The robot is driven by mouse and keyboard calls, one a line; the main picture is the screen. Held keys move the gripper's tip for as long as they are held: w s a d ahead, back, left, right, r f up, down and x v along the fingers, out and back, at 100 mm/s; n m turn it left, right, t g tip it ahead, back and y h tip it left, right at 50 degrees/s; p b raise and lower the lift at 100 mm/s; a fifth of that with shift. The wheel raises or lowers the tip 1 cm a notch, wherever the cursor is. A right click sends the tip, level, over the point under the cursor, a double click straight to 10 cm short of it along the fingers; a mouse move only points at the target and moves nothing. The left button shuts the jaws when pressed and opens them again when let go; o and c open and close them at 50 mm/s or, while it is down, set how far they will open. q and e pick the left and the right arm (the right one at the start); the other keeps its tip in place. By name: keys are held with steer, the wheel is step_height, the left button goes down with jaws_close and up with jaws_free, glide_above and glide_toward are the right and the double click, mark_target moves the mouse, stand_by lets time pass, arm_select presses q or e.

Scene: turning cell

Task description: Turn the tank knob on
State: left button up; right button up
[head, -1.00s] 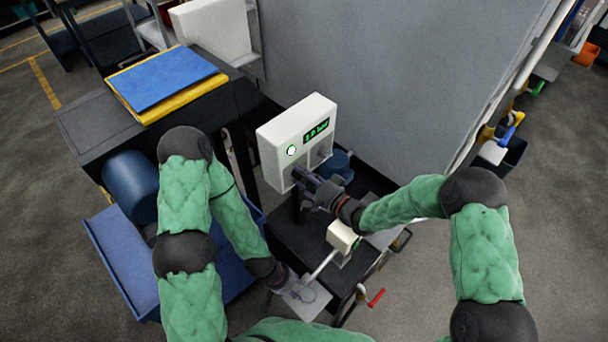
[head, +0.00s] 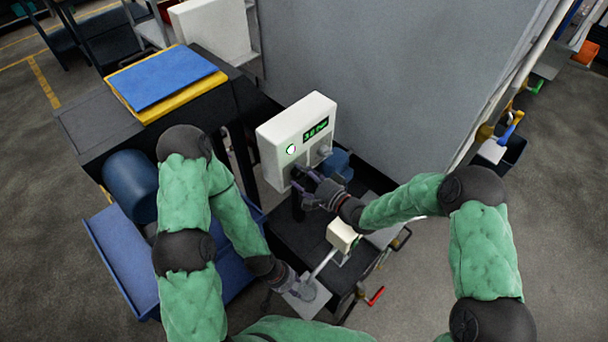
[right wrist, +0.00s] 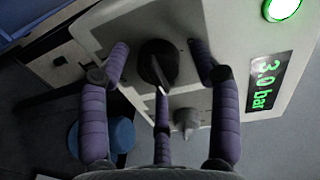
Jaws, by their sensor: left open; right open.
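A white control box (head: 290,135) has a green display (head: 316,129) and a lit green lamp (head: 290,149). In the right wrist view the display (right wrist: 268,85) reads 3.0 bar. There a black knob (right wrist: 157,62) with a raised bar sits between the spread purple fingers of my right gripper (right wrist: 163,75), which is open around it; contact cannot be told. A smaller grey knob (right wrist: 186,120) sits beside it. No label shows which one is the tank knob. My left gripper (head: 304,288) is open, low over a pale plate.
A white block with a pale lever (head: 343,235) stands between my arms, close to my left gripper. A blue vessel (head: 338,162) is behind my right gripper. A large grey panel (head: 400,75) rises behind. A dark bench with a blue pad (head: 163,78) stands at left.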

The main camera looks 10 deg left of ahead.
steer(key=f+v, duration=0.1)
steer(key=v, duration=1.1)
steer(key=shift+r, duration=0.45)
steer(key=shift+d, duration=0.1)
